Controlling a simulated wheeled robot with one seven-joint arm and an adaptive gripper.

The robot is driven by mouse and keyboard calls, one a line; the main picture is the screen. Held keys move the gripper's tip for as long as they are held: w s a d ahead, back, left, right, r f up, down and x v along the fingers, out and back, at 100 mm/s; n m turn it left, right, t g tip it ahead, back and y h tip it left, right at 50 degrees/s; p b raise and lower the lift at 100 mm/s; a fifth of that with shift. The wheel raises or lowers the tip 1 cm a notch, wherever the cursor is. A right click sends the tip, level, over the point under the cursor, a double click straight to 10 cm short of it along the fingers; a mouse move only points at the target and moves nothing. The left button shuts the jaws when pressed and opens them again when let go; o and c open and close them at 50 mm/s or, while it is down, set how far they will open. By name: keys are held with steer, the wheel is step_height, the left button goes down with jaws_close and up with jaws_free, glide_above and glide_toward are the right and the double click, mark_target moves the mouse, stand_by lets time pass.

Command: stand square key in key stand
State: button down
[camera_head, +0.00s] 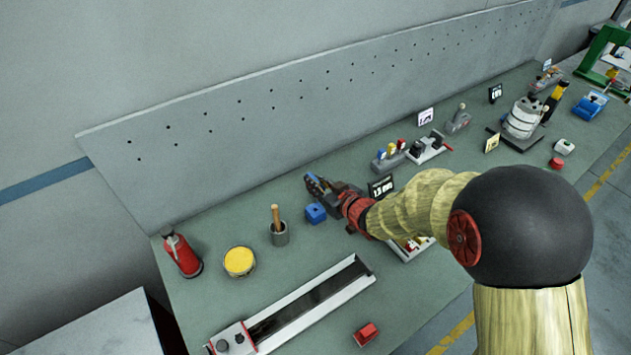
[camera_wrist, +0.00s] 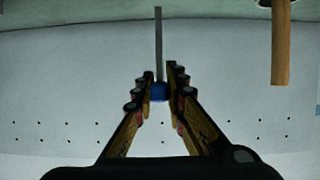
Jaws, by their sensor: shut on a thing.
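My gripper (camera_head: 319,184) is shut on a key with a blue head (camera_wrist: 158,91) and a long thin grey shaft (camera_wrist: 158,40). In the wrist view the head sits between the fingertips and the shaft extends straight up the picture, towards the table side. In the head view the shaft is hard to make out. A small blue block (camera_head: 316,213) stands on the table just below my gripper. A grey holder (camera_head: 388,162) with blue, yellow and red pieces stands to the right. I cannot tell which of these is the key stand.
A grey pot with a wooden handle (camera_head: 276,218) stands left of the blue block; the handle also shows in the wrist view (camera_wrist: 281,45). A yellow-topped tin (camera_head: 239,262), a red extinguisher-like bottle (camera_head: 181,254) and a long tray (camera_head: 300,309) lie further left and in front. A perforated panel (camera_head: 300,95) rises behind.

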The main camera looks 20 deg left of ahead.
mark_target(316, 199)
steer(key=shift+f+b, duration=0.8)
steer(key=shift+f, duration=0.55)
steer(key=shift+f+b, duration=1.85)
steer(key=shift+f, duration=0.55)
stand_by(0.5)
steer(key=c, duration=1.7)
jaws_free()
steer(key=shift+c, duration=0.2)
steer(key=v, duration=1.2)
